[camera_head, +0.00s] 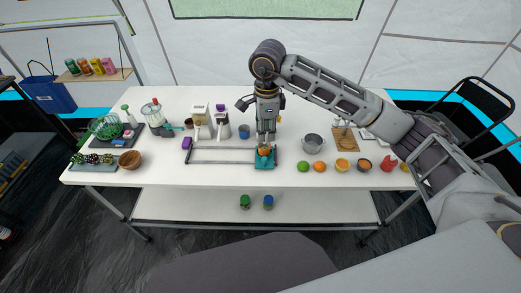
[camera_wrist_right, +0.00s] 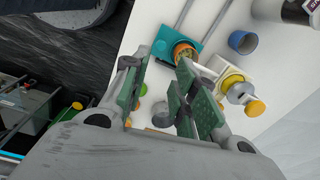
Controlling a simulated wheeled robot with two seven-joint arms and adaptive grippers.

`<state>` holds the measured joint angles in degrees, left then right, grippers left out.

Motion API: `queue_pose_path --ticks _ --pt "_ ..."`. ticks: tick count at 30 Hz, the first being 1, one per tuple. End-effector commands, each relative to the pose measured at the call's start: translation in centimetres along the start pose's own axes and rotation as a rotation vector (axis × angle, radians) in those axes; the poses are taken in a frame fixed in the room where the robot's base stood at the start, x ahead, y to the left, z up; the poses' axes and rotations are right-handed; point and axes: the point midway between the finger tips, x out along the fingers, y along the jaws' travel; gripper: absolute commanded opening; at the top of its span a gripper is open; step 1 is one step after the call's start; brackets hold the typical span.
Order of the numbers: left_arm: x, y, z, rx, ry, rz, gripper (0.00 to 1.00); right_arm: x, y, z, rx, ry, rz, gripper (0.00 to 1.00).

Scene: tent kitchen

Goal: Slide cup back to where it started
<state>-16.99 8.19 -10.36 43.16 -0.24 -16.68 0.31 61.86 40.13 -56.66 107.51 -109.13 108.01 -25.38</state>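An orange-brown cup (camera_head: 264,151) stands on a teal plate (camera_head: 264,166) at the right end of a grey rail frame (camera_head: 222,162) on the white table. My right gripper (camera_head: 265,140) points down right above the cup and partly hides it. In the wrist view my right gripper (camera_wrist_right: 163,68) has its green-padded fingers spread, with nothing between them. There the cup (camera_wrist_right: 184,51) and teal plate (camera_wrist_right: 164,39) lie just beyond the fingertips, the cup nearer the right finger. I cannot tell whether a finger touches the cup. My left gripper is not in view.
A blue cup (camera_head: 244,131) stands behind the rails, beside white grinder-like devices (camera_head: 222,125). A grey pot (camera_head: 312,143), a lime (camera_head: 303,165) and an orange (camera_head: 319,167) stand to the right. A wooden bowl (camera_head: 130,159) is at the left. The table front within the rails looks clear.

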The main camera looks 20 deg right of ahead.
Motion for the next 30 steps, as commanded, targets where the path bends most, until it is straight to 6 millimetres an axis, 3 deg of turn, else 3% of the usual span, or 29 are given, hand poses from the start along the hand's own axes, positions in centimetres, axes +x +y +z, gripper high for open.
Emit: queue_pose_path --ticks 19,30 --pt "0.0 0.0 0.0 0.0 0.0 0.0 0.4 0.4 0.0 -0.1 0.0 0.003 -0.001 0.28" --pt "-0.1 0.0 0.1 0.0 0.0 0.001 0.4 4.0 0.1 -0.1 0.001 0.004 0.003 0.28"
